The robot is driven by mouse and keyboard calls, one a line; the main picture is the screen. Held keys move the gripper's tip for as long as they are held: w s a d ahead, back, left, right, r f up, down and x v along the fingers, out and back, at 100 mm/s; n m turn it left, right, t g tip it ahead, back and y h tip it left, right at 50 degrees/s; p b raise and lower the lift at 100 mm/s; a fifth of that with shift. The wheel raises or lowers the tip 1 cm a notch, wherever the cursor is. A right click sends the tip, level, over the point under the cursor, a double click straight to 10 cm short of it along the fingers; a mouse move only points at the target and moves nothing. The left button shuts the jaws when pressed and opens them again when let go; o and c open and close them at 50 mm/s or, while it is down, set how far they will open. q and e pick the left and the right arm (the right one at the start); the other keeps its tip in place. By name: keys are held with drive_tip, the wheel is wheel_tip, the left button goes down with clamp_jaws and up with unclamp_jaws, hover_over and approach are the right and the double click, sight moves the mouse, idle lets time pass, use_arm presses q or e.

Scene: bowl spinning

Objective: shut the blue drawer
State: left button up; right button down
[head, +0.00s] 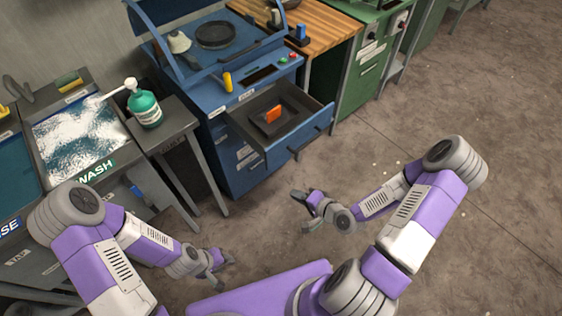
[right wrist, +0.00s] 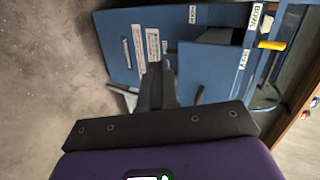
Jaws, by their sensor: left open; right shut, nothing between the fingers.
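The blue drawer (head: 312,139) is pulled out from the blue cabinet (head: 237,157) in the head view. A dark tray with an orange piece (head: 273,115) lies inside it. Its dark handle (head: 296,154) is on the front panel. In the right wrist view the drawer front (right wrist: 205,68) is ahead and to the right of the fingers. My right gripper (head: 298,201) is shut and empty, below the drawer in the picture and apart from it. Its dark fingers (right wrist: 155,85) show in the wrist view. My left gripper (head: 226,265) is open, low and away from the drawer.
A grey side table with a green pump bottle (head: 146,108) stands left of the blue cabinet. The wash sink (head: 75,140) is further left. A green cabinet (head: 362,80) stands behind on the right. The floor (head: 400,120) right of the drawer is clear.

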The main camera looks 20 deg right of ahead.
drive_tip(key=d+r+m+t, duration=0.2)
drive_tip(key=d+r, duration=0.1)
drive_tip(key=r, duration=0.1)
drive_tip(key=b, duration=0.3)
approach(274, 159)
drive_tip(key=shift+t, duration=0.3)
drive_tip(key=x, duration=0.5)
drive_tip(key=shift+s+a+f, duration=0.15)
drive_tip(key=shift+f, duration=0.25)
drive_tip(key=shift+w+a, duration=0.25)
drive_tip(key=shift+w, duration=0.5)
